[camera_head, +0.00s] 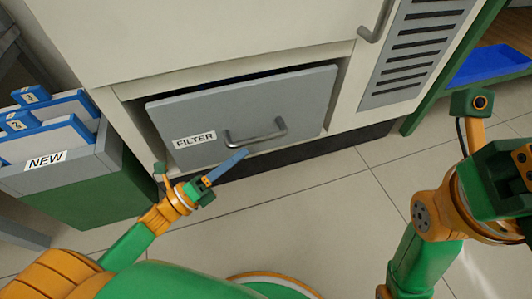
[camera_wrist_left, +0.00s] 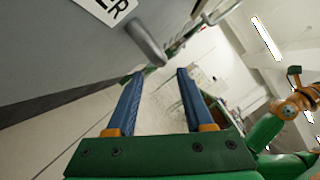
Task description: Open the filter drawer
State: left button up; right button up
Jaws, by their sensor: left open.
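The filter drawer (camera_head: 240,115) is a grey front with a white FILTER label low in the cabinet. A dark gap shows along its top edge, and the front seems to stand slightly out. Its metal bar handle (camera_head: 256,136) is at the lower middle. My left gripper (camera_head: 232,163) is open, with blue fingers just below and left of the handle. In the left wrist view, the handle (camera_wrist_left: 147,42) lies just beyond the tips of my left gripper (camera_wrist_left: 159,72), apart from them and nearer the left finger. My right gripper (camera_head: 500,180) is at the right edge, its fingers not visible.
A green and grey bin (camera_head: 75,195) labelled NEW, holding blue-framed filters (camera_head: 45,135), stands left of the drawer. A vent panel (camera_head: 415,50) and another handle (camera_head: 377,22) are at upper right. A blue tray (camera_head: 490,64) sits on a shelf. The tiled floor (camera_head: 330,205) is clear.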

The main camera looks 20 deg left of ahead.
aim_at(259, 137)
pick_arm(q)
jog(key=b+x, duration=0.1)
jog(key=x, duration=0.5)
jog(key=shift+w+d+r+b, duration=0.2)
jog(key=shift+w+r+b, duration=0.05)
jog(key=shift+b, duration=0.05)
grip_shut()
dwell(0.9)
